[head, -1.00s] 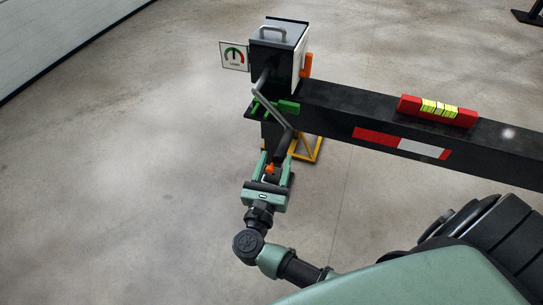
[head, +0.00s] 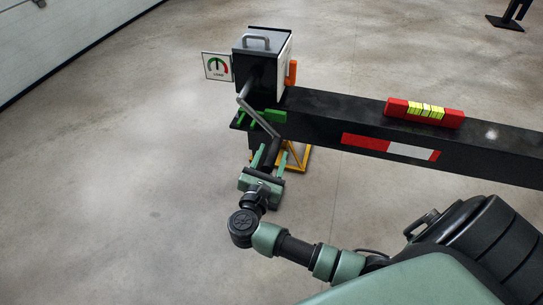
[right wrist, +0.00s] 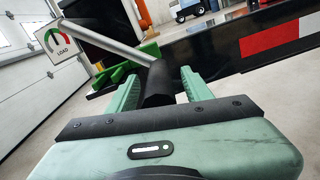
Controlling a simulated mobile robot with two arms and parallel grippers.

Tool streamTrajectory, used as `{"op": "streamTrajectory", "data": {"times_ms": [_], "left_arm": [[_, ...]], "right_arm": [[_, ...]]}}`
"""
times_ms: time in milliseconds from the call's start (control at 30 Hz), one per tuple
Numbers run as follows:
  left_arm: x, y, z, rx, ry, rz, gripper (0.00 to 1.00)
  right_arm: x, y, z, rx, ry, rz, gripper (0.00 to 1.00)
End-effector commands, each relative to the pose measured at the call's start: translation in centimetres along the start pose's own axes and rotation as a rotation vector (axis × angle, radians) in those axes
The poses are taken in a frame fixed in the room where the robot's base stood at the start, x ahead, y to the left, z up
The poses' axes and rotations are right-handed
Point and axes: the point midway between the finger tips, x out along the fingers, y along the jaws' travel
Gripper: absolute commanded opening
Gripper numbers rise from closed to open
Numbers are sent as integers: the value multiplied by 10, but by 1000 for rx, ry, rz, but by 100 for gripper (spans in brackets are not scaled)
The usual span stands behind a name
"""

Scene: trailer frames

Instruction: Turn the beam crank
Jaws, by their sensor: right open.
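The beam crank (head: 262,116) is a grey bent bar coming out of a black box (head: 262,72) on the end of a dark beam. It hangs down toward me and ends in a black handle (head: 271,149), which also shows in the right wrist view (right wrist: 157,84). My right gripper (head: 269,158) is open, with one green finger on each side of the handle. In the right wrist view (right wrist: 157,80) gaps show beside the handle; whether a finger touches it I cannot tell. My left gripper is not in view.
A load gauge sign (head: 217,67) stands left of the box. The dark beam (head: 330,112) runs right, with a red spirit level (head: 424,112) on top and a yellow stand (head: 294,158) beneath. Green blocks (head: 274,116) sit below the box. The floor at left is clear.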

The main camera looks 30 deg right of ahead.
Motion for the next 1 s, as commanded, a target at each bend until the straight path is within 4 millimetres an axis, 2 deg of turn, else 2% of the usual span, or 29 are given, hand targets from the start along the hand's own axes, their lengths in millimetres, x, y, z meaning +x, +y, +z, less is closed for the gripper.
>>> {"op": "streamTrajectory", "data": {"times_ms": [133,300,333,1000], "left_arm": [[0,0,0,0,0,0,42],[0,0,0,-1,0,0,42],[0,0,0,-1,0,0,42],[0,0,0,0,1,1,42]], "right_arm": [[0,0,0,0,0,0,50],[0,0,0,0,0,0,3],[0,0,0,0,0,0,0],[-1,0,0,-1,0,0,0]]}}
